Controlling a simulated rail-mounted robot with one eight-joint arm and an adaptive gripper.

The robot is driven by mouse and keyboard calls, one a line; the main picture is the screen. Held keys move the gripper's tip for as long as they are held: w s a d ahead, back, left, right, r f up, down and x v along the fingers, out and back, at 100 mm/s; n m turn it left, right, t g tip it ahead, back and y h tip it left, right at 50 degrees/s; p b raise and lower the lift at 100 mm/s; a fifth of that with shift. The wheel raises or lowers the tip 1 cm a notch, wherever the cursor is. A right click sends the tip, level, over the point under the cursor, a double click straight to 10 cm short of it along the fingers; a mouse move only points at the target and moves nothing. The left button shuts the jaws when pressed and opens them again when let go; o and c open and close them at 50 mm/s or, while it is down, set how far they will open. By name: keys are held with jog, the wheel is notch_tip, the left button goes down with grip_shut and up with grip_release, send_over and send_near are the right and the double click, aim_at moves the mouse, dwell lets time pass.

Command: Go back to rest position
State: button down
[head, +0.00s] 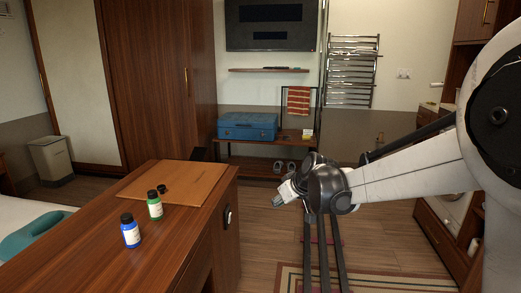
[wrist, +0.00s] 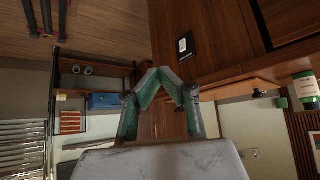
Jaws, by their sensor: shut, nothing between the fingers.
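My gripper (head: 281,198) is in the middle of the head view, held in the air to the right of the wooden counter (head: 190,232) and apart from it. In the wrist view my gripper (wrist: 160,72) has its green-grey fingers angled together, with their tips meeting and nothing held. My white arm reaches in from the right of the head view.
A blue suitcase (head: 247,126) sits on the rear bench. Open floor (head: 270,240) lies right of the counter.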

jog(key=s+d+r+m+h, duration=0.15)
jog(key=s+d+r, duration=0.3)
jog(key=s, duration=0.55)
jog(key=s+d+f+m+h, duration=0.1)
jog(key=s+d+m+h, duration=0.3)
jog(key=s, duration=1)
jog(key=s+d+f+m+y, duration=0.15)
jog(key=s+d, duration=0.45)
jog(key=s, duration=0.8)
notch_tip(320, 180, up, 14)
jog(key=p, duration=1.4)
jog(key=shift+r+h, duration=0.2)
jog(key=shift+h, duration=0.1)
